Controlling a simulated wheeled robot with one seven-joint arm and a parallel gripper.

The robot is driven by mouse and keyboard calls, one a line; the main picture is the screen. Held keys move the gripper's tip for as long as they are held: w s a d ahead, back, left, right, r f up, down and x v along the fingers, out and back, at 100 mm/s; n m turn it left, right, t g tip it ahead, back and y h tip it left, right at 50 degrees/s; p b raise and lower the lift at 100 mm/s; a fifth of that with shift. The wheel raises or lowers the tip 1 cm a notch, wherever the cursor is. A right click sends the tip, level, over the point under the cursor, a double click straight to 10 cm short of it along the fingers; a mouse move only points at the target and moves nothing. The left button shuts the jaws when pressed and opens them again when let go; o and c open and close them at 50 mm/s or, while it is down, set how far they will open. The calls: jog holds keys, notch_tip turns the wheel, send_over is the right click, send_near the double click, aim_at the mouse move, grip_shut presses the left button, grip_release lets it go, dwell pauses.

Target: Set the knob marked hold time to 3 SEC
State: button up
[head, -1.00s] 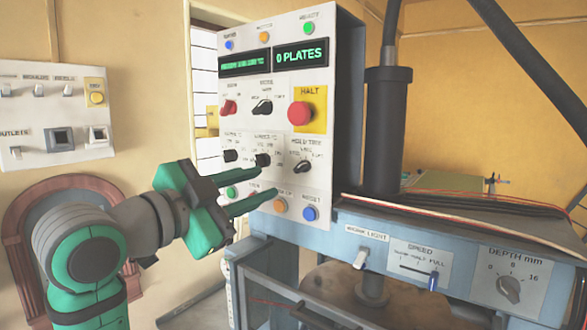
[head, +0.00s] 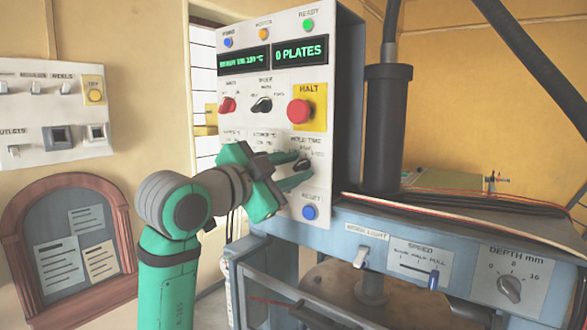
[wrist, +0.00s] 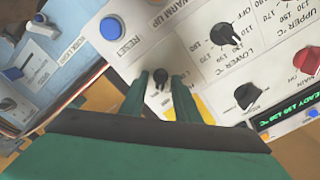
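The hold time knob (head: 302,164) is a small black knob at the lower right of the white upright panel. In the wrist view the knob (wrist: 160,76) shows between the tips of my two green fingers. My gripper (head: 304,168) reaches the panel from the left, one finger above the knob and one below it. In the wrist view my gripper (wrist: 160,88) is open, with a gap visible on each side of the knob. The scale words are partly covered, and I cannot read where the pointer stands.
The blue reset button (head: 309,212) is just below the knob, and the red halt button (head: 299,111) is above it. The lower temperature knob (wrist: 224,35) shows nearby in the wrist view. A blue press frame (head: 460,240) with a depth knob (head: 509,288) stands to the right.

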jog(key=shift+a, duration=0.1)
grip_shut()
jog(key=shift+n, duration=0.3)
jog(key=n, duration=0.4)
jog(key=shift+n, duration=2)
grip_release()
